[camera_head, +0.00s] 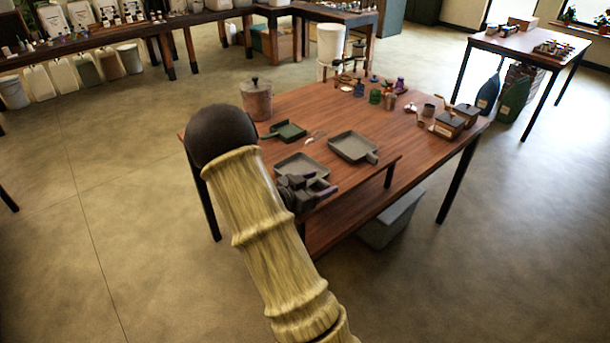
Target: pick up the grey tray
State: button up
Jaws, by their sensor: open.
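Two grey, shallow, square trays lie on the wooden table. One grey tray (301,165) is near the table's front edge, just beyond my gripper. The other grey tray (353,147), with a short handle toward the lower right, lies farther right. I cannot tell which one the task names. My gripper (318,190) is dark and open, over the table's near edge, with nothing visibly held. It overlaps the near side of the first tray in the picture; whether it touches it I cannot tell.
A dark green pan (289,131) and a lidded pot (257,100) stand behind the trays. Small bottles (375,95) and boxes (456,120) are at the back and right of the table (330,115). A grey bin (390,222) sits below. The floor around is open.

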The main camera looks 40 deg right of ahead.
jog(key=c, duration=1.1)
jog(key=shift+r, duration=0.15)
notch_tip(320, 180, up, 10)
jog(key=shift+p, duration=0.3)
dwell(0.3)
notch_tip(320, 180, up, 10)
jog(key=p, duration=0.9)
jog(key=shift+p, duration=0.4)
